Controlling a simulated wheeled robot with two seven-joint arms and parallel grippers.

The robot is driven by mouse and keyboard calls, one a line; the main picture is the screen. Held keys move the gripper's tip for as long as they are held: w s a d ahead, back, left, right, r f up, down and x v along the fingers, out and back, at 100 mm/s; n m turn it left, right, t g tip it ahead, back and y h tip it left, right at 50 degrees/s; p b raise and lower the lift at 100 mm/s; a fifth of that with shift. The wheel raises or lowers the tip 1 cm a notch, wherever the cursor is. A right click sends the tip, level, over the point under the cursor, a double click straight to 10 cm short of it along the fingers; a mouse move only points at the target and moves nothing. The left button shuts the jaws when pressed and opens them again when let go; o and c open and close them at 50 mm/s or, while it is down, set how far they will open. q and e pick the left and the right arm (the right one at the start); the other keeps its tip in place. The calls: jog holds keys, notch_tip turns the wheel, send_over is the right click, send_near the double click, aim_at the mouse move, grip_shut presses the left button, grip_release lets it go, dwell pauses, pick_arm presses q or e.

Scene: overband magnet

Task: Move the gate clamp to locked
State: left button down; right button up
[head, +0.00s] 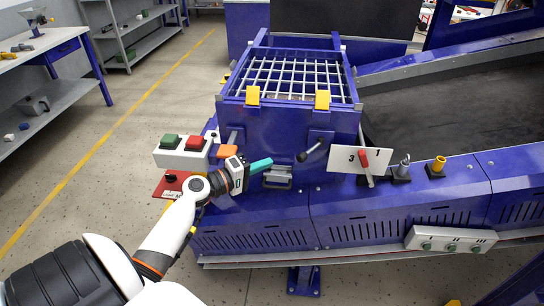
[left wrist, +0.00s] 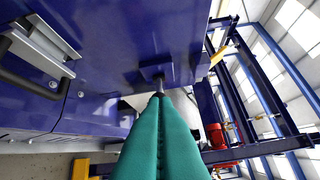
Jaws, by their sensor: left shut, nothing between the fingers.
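A short lever with a black grip (head: 312,150), which looks like the gate clamp, sits on the front of the blue hopper (head: 260,122). It points down and left from its blue mount. In the left wrist view its dark end (left wrist: 159,80) shows just beyond my fingertips; contact there is unclear. My left gripper (head: 271,161) has teal fingers shut and empty. In the head view its tips are left of the lever's end, with a visible gap. They also fill the lower middle of the left wrist view (left wrist: 158,98). My right gripper is not in view.
A grey pull handle (head: 278,177) is just below my fingertips. A white plate marked 3 and 1 (head: 345,158) with a red-knobbed lever stands to the right. A red and green button box (head: 183,152) is beside my wrist. Yellow clips (head: 253,95) hold the grid above.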

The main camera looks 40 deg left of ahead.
pick_arm(q)
jog(key=p, duration=0.1)
send_near(311, 150)
jog(key=w+a, duration=0.2)
jog(key=shift+w+d+f, duration=0.25)
jog(key=shift+w+d, duration=0.2)
jog(key=shift+w, duration=0.3)
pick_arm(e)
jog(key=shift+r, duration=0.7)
